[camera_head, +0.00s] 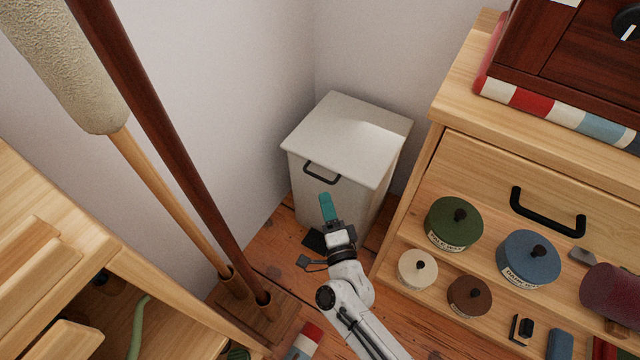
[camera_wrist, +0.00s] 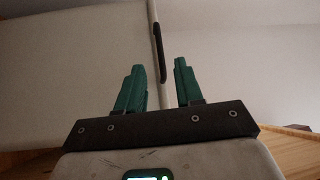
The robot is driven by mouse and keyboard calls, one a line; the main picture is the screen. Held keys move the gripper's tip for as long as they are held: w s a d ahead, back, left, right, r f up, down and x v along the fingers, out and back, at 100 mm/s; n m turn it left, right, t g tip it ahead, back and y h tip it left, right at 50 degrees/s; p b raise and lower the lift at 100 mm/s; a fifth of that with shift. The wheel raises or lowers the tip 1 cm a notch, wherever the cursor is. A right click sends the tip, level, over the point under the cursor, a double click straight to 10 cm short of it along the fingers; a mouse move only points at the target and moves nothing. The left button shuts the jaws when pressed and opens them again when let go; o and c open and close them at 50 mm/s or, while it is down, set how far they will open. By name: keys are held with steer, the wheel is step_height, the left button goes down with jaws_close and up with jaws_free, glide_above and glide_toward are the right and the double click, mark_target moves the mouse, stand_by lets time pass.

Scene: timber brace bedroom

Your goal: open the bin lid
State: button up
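The bin (camera_head: 337,194) is a white box standing in the wall corner. Its flat lid (camera_head: 348,135) lies closed on top. A black handle (camera_head: 321,172) shows at the lid's front edge, and it also shows in the wrist view (camera_wrist: 159,52). My gripper (camera_head: 326,208), with teal fingers, is in front of the bin, just below the handle. In the wrist view my gripper (camera_wrist: 160,86) is open with nothing between the fingers; the handle is ahead of the fingertips, apart from them as far as I can tell.
A wooden dresser (camera_head: 402,225) with lidded tins stands close on the right. On the left, a wooden shelf unit (camera_head: 75,235) and a stand (camera_head: 250,310) holding tall poles flank my arm. Wooden floor (camera_head: 284,243) shows in the narrow gap.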

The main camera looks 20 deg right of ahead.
steer(key=w+d+b, duration=0.1)
steer(key=w, duration=0.6)
steer(key=shift+r, duration=0.4)
steer(key=shift+s, duration=0.1)
steer(key=shift+c, duration=0.2)
jaws_close()
